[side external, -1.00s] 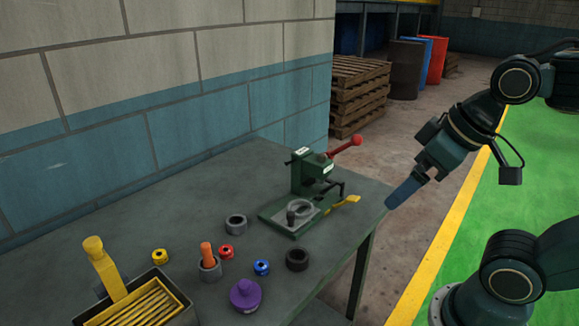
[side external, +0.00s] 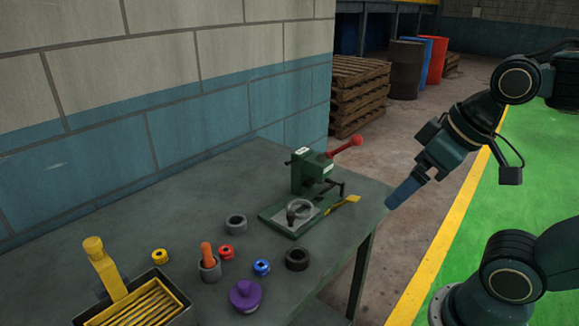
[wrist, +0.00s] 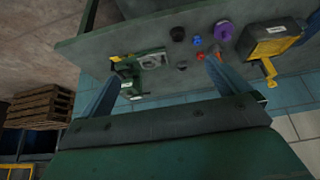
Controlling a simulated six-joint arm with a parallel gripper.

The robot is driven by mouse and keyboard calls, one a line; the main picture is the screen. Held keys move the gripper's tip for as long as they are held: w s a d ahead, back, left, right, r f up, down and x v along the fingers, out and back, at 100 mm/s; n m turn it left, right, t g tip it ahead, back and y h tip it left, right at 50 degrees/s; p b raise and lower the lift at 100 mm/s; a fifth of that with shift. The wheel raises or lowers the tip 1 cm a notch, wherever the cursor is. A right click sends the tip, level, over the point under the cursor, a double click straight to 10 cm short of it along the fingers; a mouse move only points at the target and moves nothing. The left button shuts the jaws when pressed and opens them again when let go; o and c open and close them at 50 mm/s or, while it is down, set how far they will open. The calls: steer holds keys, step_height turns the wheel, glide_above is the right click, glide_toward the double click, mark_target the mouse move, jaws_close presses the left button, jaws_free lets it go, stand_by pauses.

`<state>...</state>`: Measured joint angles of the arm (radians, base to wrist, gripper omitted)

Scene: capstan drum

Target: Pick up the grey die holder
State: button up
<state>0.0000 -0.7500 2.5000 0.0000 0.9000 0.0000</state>
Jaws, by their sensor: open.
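A short grey ring-shaped part (side external: 236,224), which looks like the grey die holder, stands on the table left of the green press. It is a small dark shape in the wrist view (wrist: 182,66). A grey cup (side external: 209,269) holding an orange-topped piece stands in front of it. My gripper (side external: 390,203) is at the table's right edge, well away from the ring and empty. The wrist view shows its two fingers spread apart (wrist: 165,68), with the table beyond them.
The green press (side external: 305,190) with a red-knobbed lever stands at the back right. A black ring (side external: 297,259), red (side external: 226,252), blue (side external: 262,268) and yellow (side external: 160,256) small rings and a purple knobbed piece (side external: 245,295) lie around. A yellow-lined box (side external: 140,303) stands front left. A wall borders the table's back.

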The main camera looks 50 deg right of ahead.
steer(key=shift+c, duration=0.4)
steer(key=c, duration=0.5)
steer(key=shift+w, duration=0.1)
steer(key=shift+c, duration=0.2)
steer(key=n+g+y, duration=0.2)
steer(key=n+y, duration=0.1)
steer(key=n, duration=0.5)
glide_above(244, 220)
steer(key=f, duration=1.8)
steer(key=shift+s+d+f, duration=0.1)
steer(key=shift+s+f, duration=0.1)
steer(key=shift+f, duration=0.05)
steer(key=shift+w+f, duration=0.2)
steer(key=shift+f, duration=0.25)
steer(key=shift+f, duration=0.1)
